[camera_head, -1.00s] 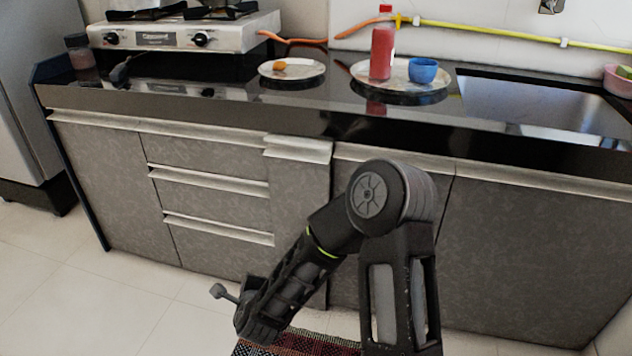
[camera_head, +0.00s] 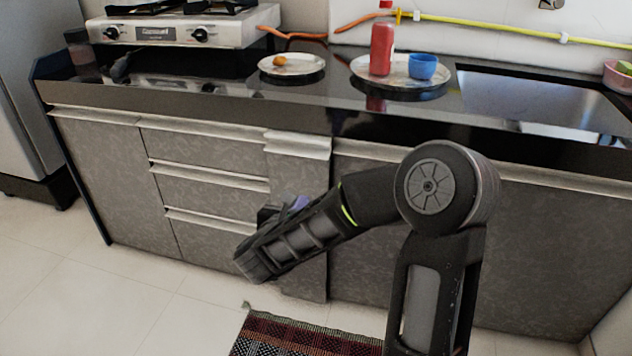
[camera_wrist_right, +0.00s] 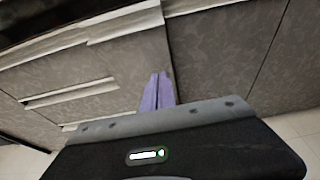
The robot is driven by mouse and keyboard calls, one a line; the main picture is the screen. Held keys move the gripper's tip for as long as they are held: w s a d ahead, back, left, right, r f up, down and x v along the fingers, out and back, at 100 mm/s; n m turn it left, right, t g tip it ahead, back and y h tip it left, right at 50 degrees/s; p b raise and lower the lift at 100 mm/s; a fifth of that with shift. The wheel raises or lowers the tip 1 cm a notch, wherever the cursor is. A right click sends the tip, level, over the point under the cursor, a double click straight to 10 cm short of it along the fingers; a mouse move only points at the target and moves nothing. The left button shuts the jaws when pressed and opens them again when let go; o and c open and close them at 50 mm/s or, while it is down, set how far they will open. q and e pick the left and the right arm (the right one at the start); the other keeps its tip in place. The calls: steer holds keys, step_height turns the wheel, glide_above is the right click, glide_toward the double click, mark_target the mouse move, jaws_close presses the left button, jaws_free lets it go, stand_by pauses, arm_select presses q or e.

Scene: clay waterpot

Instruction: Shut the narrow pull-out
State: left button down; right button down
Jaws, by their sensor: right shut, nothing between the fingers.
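The narrow pull-out (camera_head: 300,178) is a tall grey-patterned front with a pale handle strip, right of the stack of drawers. Its front and handle stand a little forward of the fronts beside it. It also shows in the right wrist view (camera_wrist_right: 130,62). My right gripper (camera_head: 299,203) is in front of it, partly hidden behind my own forearm. In the right wrist view its purple fingers (camera_wrist_right: 158,90) are shut together and empty, and overlap the pull-out's front near its right edge. I cannot tell if they touch it. My left gripper is not in view.
Several drawers (camera_head: 208,180) are to the left, and wide cabinet doors (camera_head: 540,240) to the right. The dark counter (camera_head: 215,98) above holds a stove (camera_head: 190,28), plates, a red bottle (camera_head: 381,48) and a blue cup (camera_head: 422,67). A woven rug (camera_head: 290,335) lies on the tiled floor.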

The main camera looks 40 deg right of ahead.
mark_target(320, 171)
steer(key=x, duration=0.4)
steer(key=b+x, duration=0.1)
steer(key=x, duration=0.3)
steer(key=b+x, duration=0.1)
steer(key=x, duration=0.3)
steer(key=shift+w+d+r, duration=0.15)
steer(key=shift+d+r, duration=0.1)
steer(key=shift+r, duration=0.05)
steer(key=shift+w+d, duration=0.2)
steer(key=shift+d, duration=0.1)
steer(key=shift+r, duration=0.1)
steer(key=shift+d, duration=0.1)
steer(key=w+d, duration=0.1)
steer(key=w+d+b, duration=0.1)
steer(key=d, duration=0.1)
steer(key=shift+w, duration=0.1)
steer(key=shift+w+d+r, duration=0.1)
steer(key=shift+d, duration=0.1)
steer(key=shift+r, duration=0.15)
